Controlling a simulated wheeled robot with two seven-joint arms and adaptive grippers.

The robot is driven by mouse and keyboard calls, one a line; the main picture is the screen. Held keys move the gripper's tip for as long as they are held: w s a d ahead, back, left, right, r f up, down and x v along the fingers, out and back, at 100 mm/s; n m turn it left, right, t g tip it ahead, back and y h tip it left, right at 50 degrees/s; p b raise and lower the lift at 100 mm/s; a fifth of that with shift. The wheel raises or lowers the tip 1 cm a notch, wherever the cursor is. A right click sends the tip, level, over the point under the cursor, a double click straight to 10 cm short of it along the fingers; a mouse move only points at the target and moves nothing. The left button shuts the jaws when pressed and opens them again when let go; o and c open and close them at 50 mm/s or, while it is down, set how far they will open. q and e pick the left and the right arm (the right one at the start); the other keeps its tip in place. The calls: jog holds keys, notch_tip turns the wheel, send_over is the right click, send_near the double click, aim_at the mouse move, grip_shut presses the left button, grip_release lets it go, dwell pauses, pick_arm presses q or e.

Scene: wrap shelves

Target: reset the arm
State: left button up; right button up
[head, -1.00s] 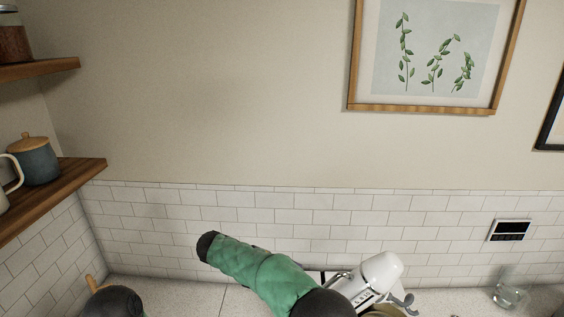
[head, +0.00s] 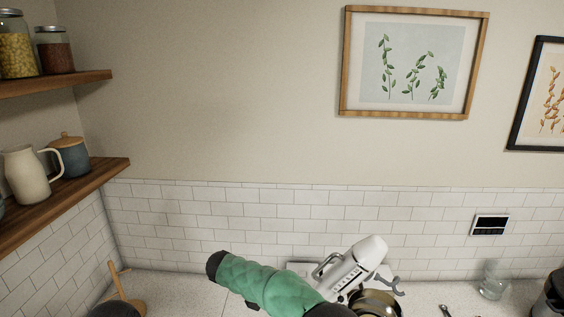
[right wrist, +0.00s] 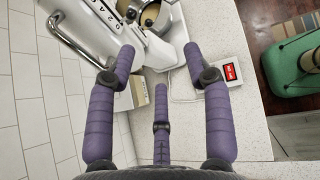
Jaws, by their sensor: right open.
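My right gripper (right wrist: 157,52) shows in the right wrist view with its purple padded fingers spread apart. It is open, with nothing between the fingers, above a pale countertop (right wrist: 185,130). A white stand mixer (right wrist: 88,28) with a metal bowl (right wrist: 152,14) lies just beyond the fingertips. In the head view a green padded, black-ended arm part of mine crosses the lower middle in front of the mixer (head: 362,262). My left gripper cannot be made out in either view.
Wooden shelves (head: 75,190) with a cream pitcher (head: 27,175) and jars stand at the left. A glass (head: 494,280) sits on the counter at the right.

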jog(key=s+d+f+m+g+y, duration=0.1)
jog(key=s+d+f+m+y, duration=0.2)
jog(key=f, duration=0.7)
jog(key=s+f+g+y, duration=0.2)
jog(key=s+f, duration=0.2)
jog(key=f, duration=0.5)
jog(key=s+d+f+m+g+y, duration=0.1)
jog(key=s+d+f+m+y, duration=0.2)
jog(key=f, duration=0.7)
jog(key=s+d+f+m+t+y, duration=0.1)
jog(key=s+f+m+y, duration=0.25)
jog(key=s+m, duration=0.6)
jog(key=s+d+f+m+t+y, duration=0.1)
jog(key=s+d+f+m+y, duration=0.15)
jog(key=s+f+m, duration=0.65)
pick_arm(q)
notch_tip(320, 180, down, 28)
jog(key=b, duration=2.7)
jog(key=shift+w+b, duration=0.2)
jog(key=shift+b, duration=0.15)
pick_arm(e)
notch_tip(320, 180, down, 22)
jog(key=a+n, duration=0.2)
jog(key=n, duration=0.1)
jog(key=shift+s+a+r+t, duration=0.2)
jog(key=shift+s+r+t, duration=0.05)
jog(key=shift+t, duration=0.05)
